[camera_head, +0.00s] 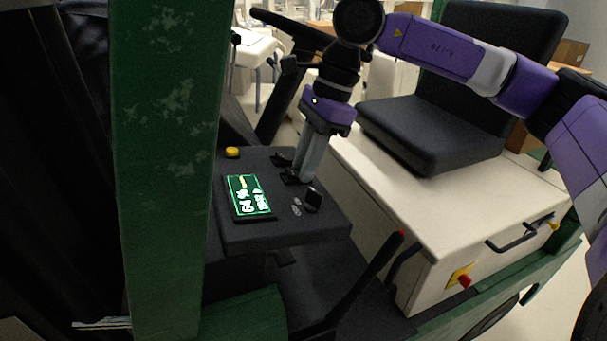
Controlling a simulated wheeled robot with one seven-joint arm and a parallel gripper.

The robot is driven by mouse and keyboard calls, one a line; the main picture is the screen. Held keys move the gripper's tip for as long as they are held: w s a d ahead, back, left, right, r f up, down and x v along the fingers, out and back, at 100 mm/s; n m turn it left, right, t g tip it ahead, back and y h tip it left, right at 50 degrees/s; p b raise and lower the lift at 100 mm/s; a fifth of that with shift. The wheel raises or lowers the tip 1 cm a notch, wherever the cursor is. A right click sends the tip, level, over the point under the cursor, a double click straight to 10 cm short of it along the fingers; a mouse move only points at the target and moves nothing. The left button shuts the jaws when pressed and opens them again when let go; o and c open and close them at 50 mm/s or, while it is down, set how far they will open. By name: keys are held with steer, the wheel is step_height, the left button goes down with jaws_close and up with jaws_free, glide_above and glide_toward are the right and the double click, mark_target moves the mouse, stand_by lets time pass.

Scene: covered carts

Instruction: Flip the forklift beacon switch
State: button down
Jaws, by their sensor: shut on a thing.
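The forklift's dark dashboard panel (275,235) carries a small row of black switches. One black switch (280,159) is at the back of the row. Another black switch (314,199) stands at the front right. My gripper (298,176) points down from the purple arm, with its grey fingers together at the middle black switch (289,178). The fingers are shut on this switch and partly hide it. No label is readable, so I cannot tell which switch is the beacon's.
A lit green display (247,195) and a yellow button (232,152) are left of the switches. A green pillar (160,170) stands at left. The steering wheel (290,31) is behind my gripper. A black seat (430,130) and a lever with red tip (365,280) are at right.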

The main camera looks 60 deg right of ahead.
stand_by(0.3)
steer(key=c, duration=1.2)
jaws_free()
steer(key=shift+c, duration=0.2)
steer(key=b+v, duration=0.1)
steer(key=v, duration=0.6)
steer(key=shift+r, duration=0.35)
steer(key=shift+s+d, duration=0.15)
